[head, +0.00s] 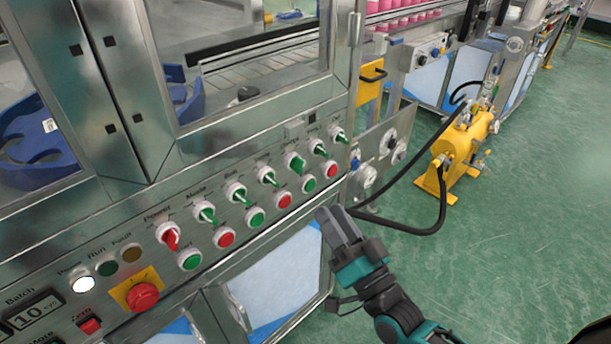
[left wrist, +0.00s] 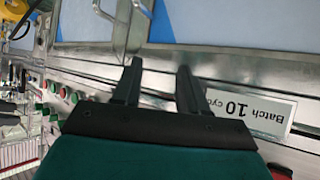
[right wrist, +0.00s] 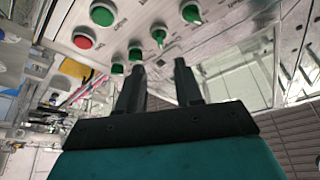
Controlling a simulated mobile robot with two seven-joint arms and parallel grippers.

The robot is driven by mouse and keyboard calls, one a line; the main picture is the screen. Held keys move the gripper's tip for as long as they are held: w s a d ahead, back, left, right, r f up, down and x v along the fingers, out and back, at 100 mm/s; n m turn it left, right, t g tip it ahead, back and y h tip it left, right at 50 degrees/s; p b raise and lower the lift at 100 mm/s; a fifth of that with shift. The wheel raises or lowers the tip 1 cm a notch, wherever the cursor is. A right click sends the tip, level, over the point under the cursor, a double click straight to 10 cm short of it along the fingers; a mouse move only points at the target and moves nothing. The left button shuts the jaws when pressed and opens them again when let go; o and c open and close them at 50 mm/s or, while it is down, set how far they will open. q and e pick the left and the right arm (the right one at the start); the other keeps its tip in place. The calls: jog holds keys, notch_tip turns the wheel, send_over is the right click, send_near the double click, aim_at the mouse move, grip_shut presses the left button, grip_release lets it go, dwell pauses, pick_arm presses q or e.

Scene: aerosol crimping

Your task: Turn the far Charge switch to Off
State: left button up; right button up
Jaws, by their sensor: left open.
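The steel control panel carries a slanting row of rotary switches. The nearest one (head: 171,236) has a red handle; the others have green handles, out to the farthest switch (head: 338,135). The labels above the far switches are too small to read, so I cannot tell which is the far Charge switch. My right gripper (head: 328,215) is in front of and below the far half of the row, apart from it. In the right wrist view it is open and empty (right wrist: 160,66), with green switches (right wrist: 158,36) beyond its fingertips. My left gripper (left wrist: 158,66) is open and empty in the left wrist view.
Red and green push buttons (head: 256,217) sit just below the switches. A red emergency knob (head: 143,296) and a batch display (head: 34,310) are at the near end. A yellow pump (head: 462,135) with black hoses stands on the green floor, which is open at the right.

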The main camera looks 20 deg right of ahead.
aim_at(302, 169)
jog(key=x, duration=1)
jog(key=shift+w+a, duration=0.1)
grip_shut()
